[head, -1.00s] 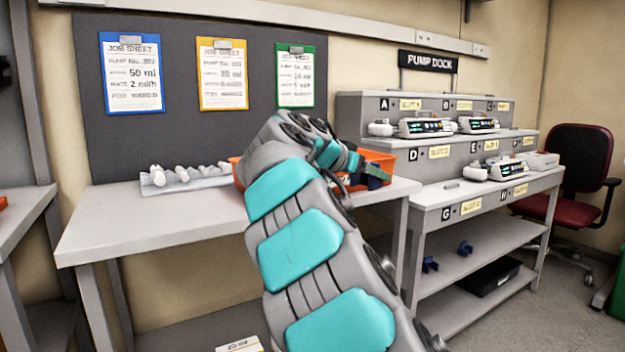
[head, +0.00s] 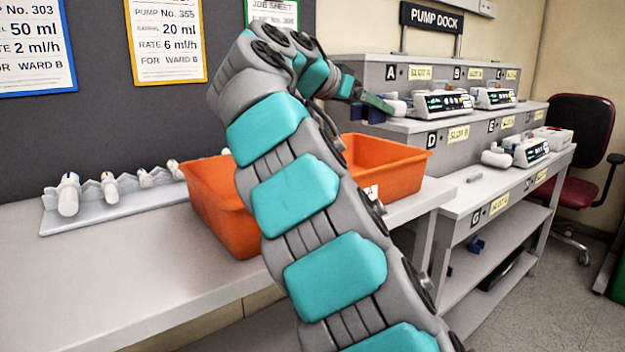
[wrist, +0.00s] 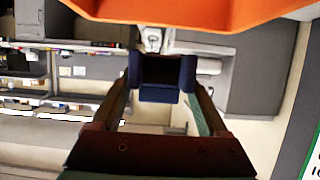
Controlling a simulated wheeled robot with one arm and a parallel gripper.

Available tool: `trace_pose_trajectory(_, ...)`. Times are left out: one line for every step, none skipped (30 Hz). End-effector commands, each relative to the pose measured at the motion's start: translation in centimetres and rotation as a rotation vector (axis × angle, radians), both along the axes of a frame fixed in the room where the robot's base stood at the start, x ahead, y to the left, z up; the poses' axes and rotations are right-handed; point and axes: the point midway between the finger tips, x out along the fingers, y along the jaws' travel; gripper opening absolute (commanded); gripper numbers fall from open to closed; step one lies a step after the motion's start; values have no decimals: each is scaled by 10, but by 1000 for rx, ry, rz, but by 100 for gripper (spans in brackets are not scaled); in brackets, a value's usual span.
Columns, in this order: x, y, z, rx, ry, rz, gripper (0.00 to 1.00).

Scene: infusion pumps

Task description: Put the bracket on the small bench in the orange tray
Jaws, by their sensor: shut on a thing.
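My gripper (head: 377,104) is shut on a dark blue bracket (head: 367,114). In the head view they are raised above the far right side of the orange tray (head: 222,205), partly in front of the pump dock. In the wrist view the bracket (wrist: 162,96) sits between the two fingers, and the orange tray (wrist: 230,14) crosses the top edge. The tray stands on the bench (head: 150,270). My arm crosses in front of the tray and hides its middle and much of its inside.
A light rack (head: 110,205) with several white syringes stands left of the tray. The stepped pump dock (head: 450,170) with several pumps is close on the right. Another blue bracket (head: 476,245) lies on its lower shelf. The bench front left is clear.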

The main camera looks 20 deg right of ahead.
Motion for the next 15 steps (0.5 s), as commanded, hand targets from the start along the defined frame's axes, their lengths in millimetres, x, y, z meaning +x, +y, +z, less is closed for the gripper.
trace_pose_trajectory(-1,0,-1,-1,0,-2,14)
trace_pose_trajectory(-1,0,-3,-2,1,-1,14)
trace_pose_trajectory(-1,1,-6,-3,2,-2,14)
trace_pose_trajectory(-1,1,-8,-3,2,-2,14)
trace_pose_trajectory(-1,1,-11,-3,2,-2,14)
trace_pose_trajectory(-2,0,-16,-4,2,-2,14)
trace_pose_trajectory(-2,0,-18,-4,1,-2,14)
trace_pose_trajectory(-3,0,-21,-3,0,-4,14)
trace_pose_trajectory(-3,0,-27,0,1,-5,14)
trace_pose_trajectory(-2,0,-31,-1,3,-4,14)
trace_pose_trajectory(-1,0,-35,-2,2,-2,14)
trace_pose_trajectory(-1,0,-39,-3,2,-1,14)
trace_pose_trajectory(-1,0,-43,-2,2,-2,14)
trace_pose_trajectory(-2,0,-46,-1,2,-3,14)
trace_pose_trajectory(-2,0,-50,-1,2,-3,14)
